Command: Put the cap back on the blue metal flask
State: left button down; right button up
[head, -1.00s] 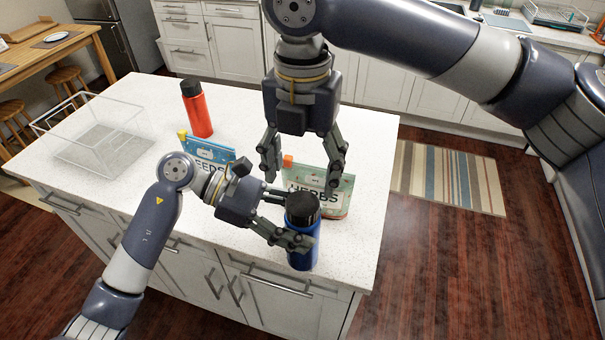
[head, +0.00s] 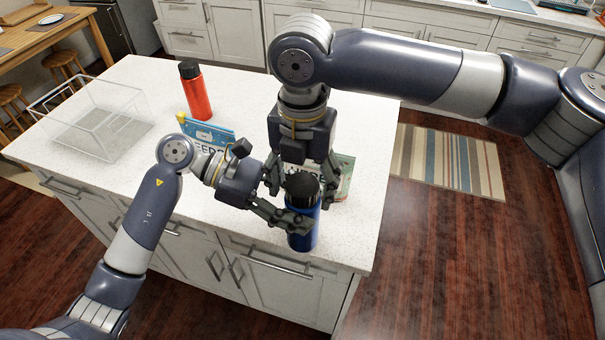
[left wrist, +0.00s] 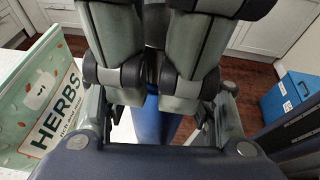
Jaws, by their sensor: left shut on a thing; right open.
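The blue metal flask (head: 303,238) stands upright near the front right of the white counter. A black cap (head: 302,186) shows on top of it; I cannot tell if it is seated fully. My left gripper (head: 300,221) is shut on the flask from the left, below the cap. My right gripper (head: 302,192) points down from above, open, with its fingers close to either side of the cap; contact is unclear. In the left wrist view the blue flask body (left wrist: 155,122) shows between the left fingers, and the right gripper's fingers (left wrist: 150,85) hide the cap.
A green herbs packet (head: 343,178) stands just behind the flask, close to my right gripper; it also shows in the left wrist view (left wrist: 45,100). A blue seeds packet (head: 209,137), red bottle (head: 198,95) and clear-sided basket (head: 146,100) stand farther left. The counter's front edge is close.

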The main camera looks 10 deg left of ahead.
jog(key=shift+c, duration=0.2)
jog(key=c, duration=1.1)
jog(key=o, duration=1.2)
jog(key=shift+r, duration=0.1)
jog(key=shift+r, duration=2.2)
jog(key=shift+o, duration=0.2)
